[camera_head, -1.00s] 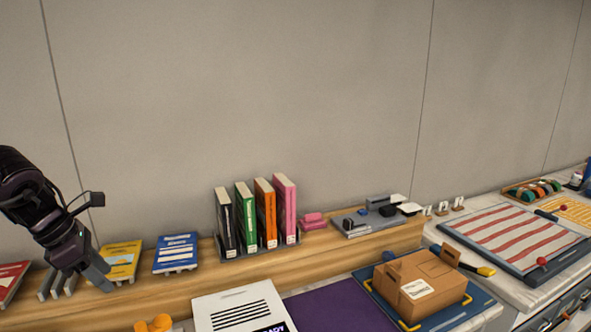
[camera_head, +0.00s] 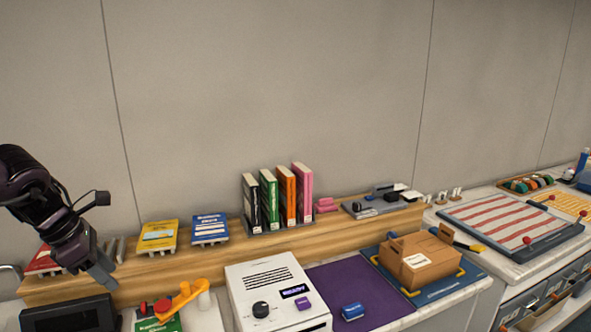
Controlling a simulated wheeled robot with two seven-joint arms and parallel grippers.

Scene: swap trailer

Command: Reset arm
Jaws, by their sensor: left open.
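My left gripper (camera_head: 106,262) reaches in from the left and hangs in front of the wooden shelf, open and empty as far as I see. Behind and around it are a red book (camera_head: 42,262) and a yellow book (camera_head: 157,237); a blue book (camera_head: 210,229) stands a little to the right. My right gripper is not in view.
The shelf (camera_head: 345,231) holds several upright books in a rack (camera_head: 276,226). Below are a white device (camera_head: 257,283) with a lit display, a purple mat (camera_head: 340,280) with a blue object (camera_head: 353,311), and a cardboard box (camera_head: 419,262).

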